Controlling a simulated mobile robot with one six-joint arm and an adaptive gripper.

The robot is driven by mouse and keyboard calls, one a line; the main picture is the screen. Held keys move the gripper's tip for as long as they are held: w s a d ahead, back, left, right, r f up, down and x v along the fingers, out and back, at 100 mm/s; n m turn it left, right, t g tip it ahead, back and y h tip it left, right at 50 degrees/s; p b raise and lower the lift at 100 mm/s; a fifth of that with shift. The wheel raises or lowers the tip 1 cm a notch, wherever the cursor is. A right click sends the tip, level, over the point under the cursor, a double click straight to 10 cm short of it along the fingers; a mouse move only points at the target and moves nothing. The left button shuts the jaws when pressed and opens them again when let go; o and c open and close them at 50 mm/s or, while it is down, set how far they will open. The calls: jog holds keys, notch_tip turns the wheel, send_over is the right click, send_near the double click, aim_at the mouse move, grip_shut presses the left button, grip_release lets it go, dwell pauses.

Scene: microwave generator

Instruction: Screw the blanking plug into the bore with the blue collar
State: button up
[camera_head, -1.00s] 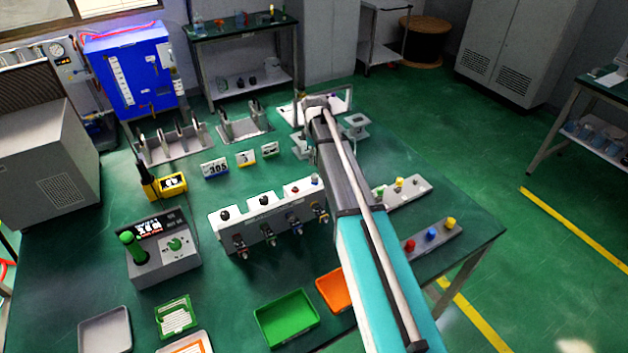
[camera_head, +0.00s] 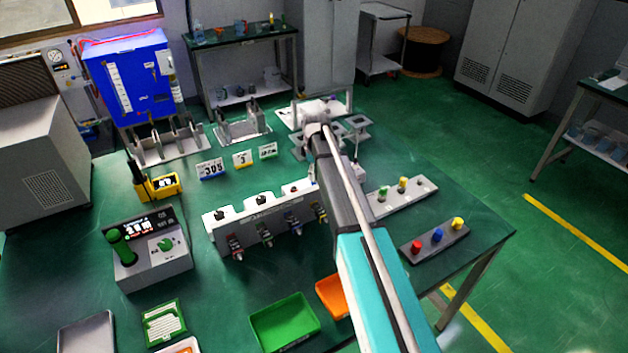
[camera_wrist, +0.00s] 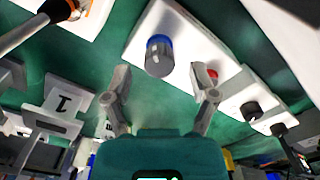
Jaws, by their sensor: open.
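In the wrist view, my gripper (camera_wrist: 163,98) is open, with its two fingers apart and nothing between the tips. Just beyond the tips, a grey cylinder, which looks like the blanking plug (camera_wrist: 158,63), stands on a white block (camera_wrist: 185,30). A blue collar (camera_wrist: 158,40) shows around the cylinder's far end. How deep it sits and the bore itself are hidden. A red-topped part (camera_wrist: 211,75) is close to the right fingertip. In the head view, the white block (camera_head: 240,213) is at mid-table; my arm hides the gripper and the block's right end.
Black knobs (camera_wrist: 250,110) line the block. A white strip with green and yellow pegs (camera_head: 420,191) and a dark strip with red, blue and yellow knobs (camera_head: 410,252) are at right. A green tray (camera_head: 262,322) and an orange tray (camera_head: 328,287) lie in front.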

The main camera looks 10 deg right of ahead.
jog(key=shift+f+b, duration=0.55)
jog(key=shift+f, duration=0.2)
jog(key=c, duration=1)
jog(key=shift+a, duration=0.3)
grip_shut()
jog(key=shift+d, duration=0.25)
